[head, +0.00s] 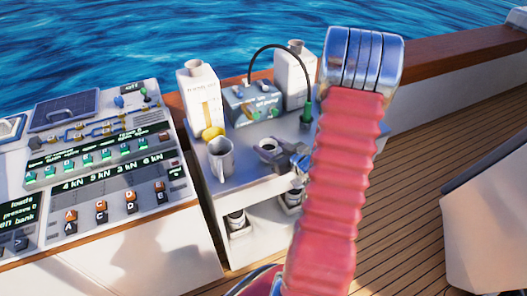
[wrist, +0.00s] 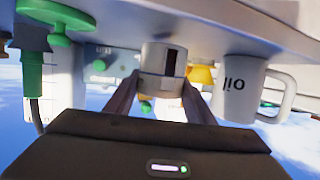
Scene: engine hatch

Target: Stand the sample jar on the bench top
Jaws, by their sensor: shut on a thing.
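The sample jar (wrist: 163,60) is a small pale grey cylinder with a dark stripe, held between the two fingers of my gripper (wrist: 161,85) in the wrist view. That view is upside down, with the bench top (wrist: 215,25) along its upper part. In the head view my gripper (head: 284,157) is over the right half of the bench top (head: 238,181), and the jar (head: 268,144) shows only small there. The jar looks about upright and close to the bench surface. I cannot tell whether its base touches.
A grey mug (head: 221,160) marked "oil" stands left of the jar, with a yellow item (head: 212,132) behind it. A labelled box (head: 252,102) with a dark cable and two white containers (head: 198,100) (head: 292,78) line the back. A control panel (head: 100,160) is at left.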

